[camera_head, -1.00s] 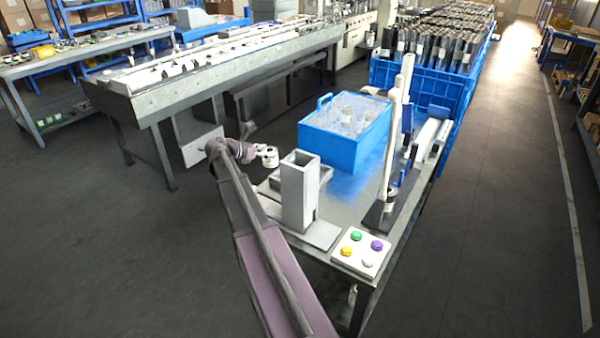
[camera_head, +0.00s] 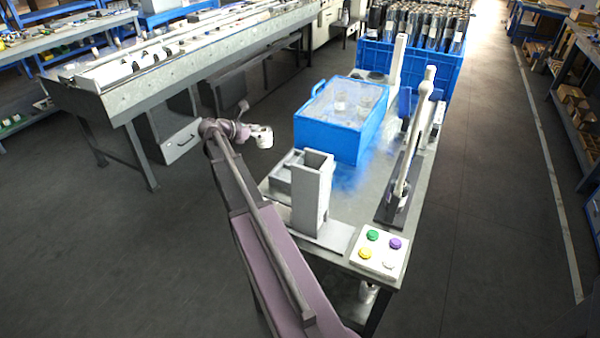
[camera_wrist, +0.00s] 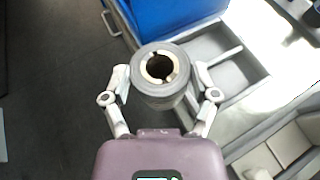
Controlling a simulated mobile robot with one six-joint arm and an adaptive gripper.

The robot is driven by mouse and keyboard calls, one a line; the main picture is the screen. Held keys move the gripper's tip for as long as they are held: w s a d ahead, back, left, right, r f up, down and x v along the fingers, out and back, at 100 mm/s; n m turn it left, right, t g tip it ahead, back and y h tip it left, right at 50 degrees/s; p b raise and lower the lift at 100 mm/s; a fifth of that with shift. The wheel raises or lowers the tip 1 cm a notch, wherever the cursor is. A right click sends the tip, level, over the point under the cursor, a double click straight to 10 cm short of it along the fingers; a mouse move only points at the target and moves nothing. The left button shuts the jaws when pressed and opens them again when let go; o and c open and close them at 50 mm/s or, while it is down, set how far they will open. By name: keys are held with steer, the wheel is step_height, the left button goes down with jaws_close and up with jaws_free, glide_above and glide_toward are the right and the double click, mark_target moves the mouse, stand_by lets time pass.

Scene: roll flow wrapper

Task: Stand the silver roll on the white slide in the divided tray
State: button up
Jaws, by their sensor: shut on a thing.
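My gripper (camera_wrist: 161,88) is shut on the silver roll (camera_wrist: 160,97), a short grey cylinder with a pale ring around its open bore. In the wrist view the roll's open end faces the camera and a finger presses each side. In the head view the roll (camera_head: 264,138) is in the air, left of the work table. The grey divided tray (camera_head: 281,186) is on the table's left edge, partly hidden behind a square tower. In the wrist view the tray (camera_wrist: 262,72) is right of the roll, its compartments looking empty. A white slide (camera_head: 125,68) runs along the long bench.
The hollow grey tower (camera_head: 311,195) stands just in front of the tray. A blue bin (camera_head: 330,140) with clear items is behind it. A button panel (camera_head: 378,250) and an upright white-armed fixture (camera_head: 405,165) are to the right. Open floor lies left of the table.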

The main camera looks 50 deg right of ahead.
mark_target(295, 153)
stand_by(0.4)
steer(key=s+d+n+t, duration=0.2)
steer(key=s+d, duration=0.5)
steer(key=d, duration=0.3)
steer(key=shift+f+t+b, duration=0.4)
steer(key=shift+f+b, duration=0.05)
steer(key=shift+s, duration=0.1)
step_height(295, 153, down, 6)
steer(key=b, duration=0.6)
steer(key=shift+f, duration=0.15)
steer(key=shift+f, duration=0.1)
steer(key=shift+f+b, duration=1.75)
steer(key=shift+b, duration=0.3)
steer(key=shift+f, duration=0.2)
